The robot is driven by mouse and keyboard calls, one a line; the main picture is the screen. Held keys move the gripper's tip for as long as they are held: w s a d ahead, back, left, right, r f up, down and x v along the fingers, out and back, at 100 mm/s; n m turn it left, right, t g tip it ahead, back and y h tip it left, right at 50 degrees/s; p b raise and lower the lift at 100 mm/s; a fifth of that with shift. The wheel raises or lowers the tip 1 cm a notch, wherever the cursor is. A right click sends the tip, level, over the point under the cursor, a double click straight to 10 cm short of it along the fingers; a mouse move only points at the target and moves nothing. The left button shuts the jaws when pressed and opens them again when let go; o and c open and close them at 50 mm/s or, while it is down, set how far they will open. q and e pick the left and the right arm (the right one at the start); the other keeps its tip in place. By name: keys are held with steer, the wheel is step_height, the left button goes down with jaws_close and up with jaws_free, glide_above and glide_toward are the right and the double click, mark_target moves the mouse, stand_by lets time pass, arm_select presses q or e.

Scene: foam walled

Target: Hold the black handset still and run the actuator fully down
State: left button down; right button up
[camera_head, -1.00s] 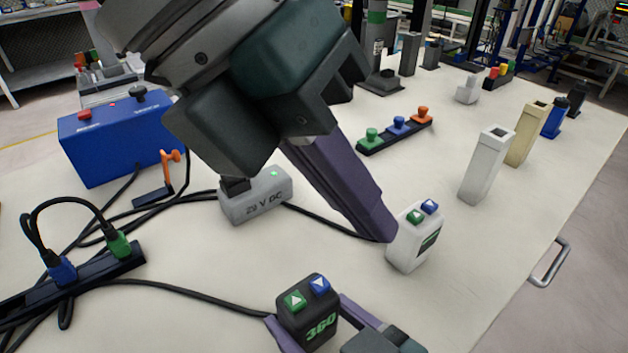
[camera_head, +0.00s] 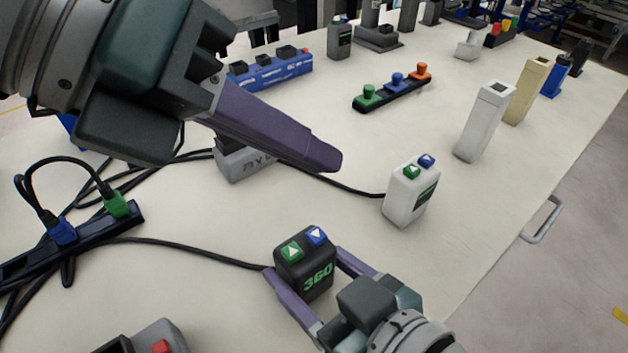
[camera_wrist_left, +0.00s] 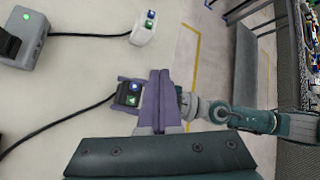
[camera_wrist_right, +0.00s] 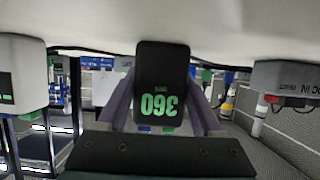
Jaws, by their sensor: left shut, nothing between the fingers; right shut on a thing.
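The black handset (camera_head: 305,265), marked 360, has a green and a blue arrow button on top. My right gripper (camera_head: 303,268) is shut on its sides; in the right wrist view the handset (camera_wrist_right: 160,85) sits between the fingers (camera_wrist_right: 163,95). My left gripper (camera_head: 328,158) is shut and empty, above the table behind the black handset. In the left wrist view its fingers (camera_wrist_left: 160,80) show beside the handset (camera_wrist_left: 130,93) in the picture; their height gap is unclear. I cannot tell which thing is the actuator.
A white handset (camera_head: 408,195) with similar buttons stands behind and right. White (camera_head: 483,125) and beige (camera_head: 526,95) columns stand farther right. A black strip with plugs (camera_head: 75,235) and cables lie at left. The table's right front is clear.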

arm_select(q)
glide_above(305, 247)
steer(key=shift+f, duration=3.5)
steer(key=shift+f, duration=0.4)
steer(key=shift+f, duration=0.5)
stand_by(0.9)
stand_by(1.6)
steer(key=shift+r, duration=0.95)
